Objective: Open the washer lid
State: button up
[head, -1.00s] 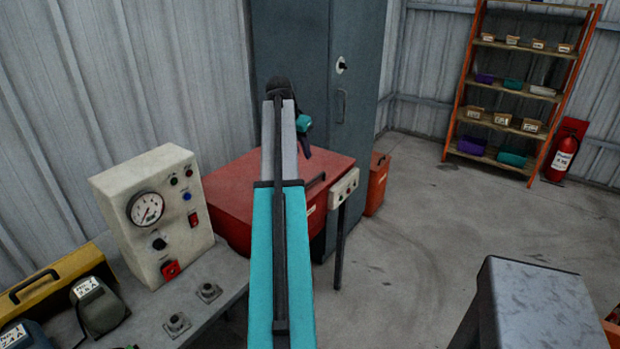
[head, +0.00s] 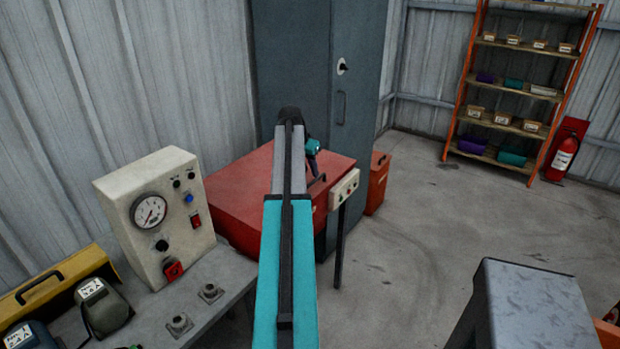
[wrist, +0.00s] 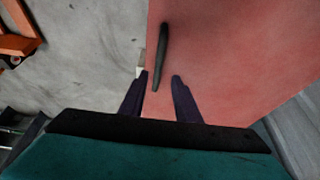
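The red washer (head: 240,195) stands behind the bench with its lid (head: 245,180) down. In the wrist view the red lid (wrist: 235,60) fills the right half. Its black bar handle (wrist: 162,45) lies near the lid's left edge. My gripper (wrist: 160,78) is open, with two dark fingers apart on either side of the handle's near end. The height between fingers and handle is hard to tell. In the head view my gripper (head: 317,179) is over the lid's right side by the handle, which it partly hides.
A control box with a gauge (head: 155,215) stands on the bench (head: 220,295) left of the washer. A grey cabinet (head: 350,120) rises behind it. A grey metal block (head: 535,305) is at front right.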

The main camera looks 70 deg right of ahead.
aim_at(313, 180)
jog(key=shift+p+x, duration=0.45)
jog(key=shift+x, duration=1.85)
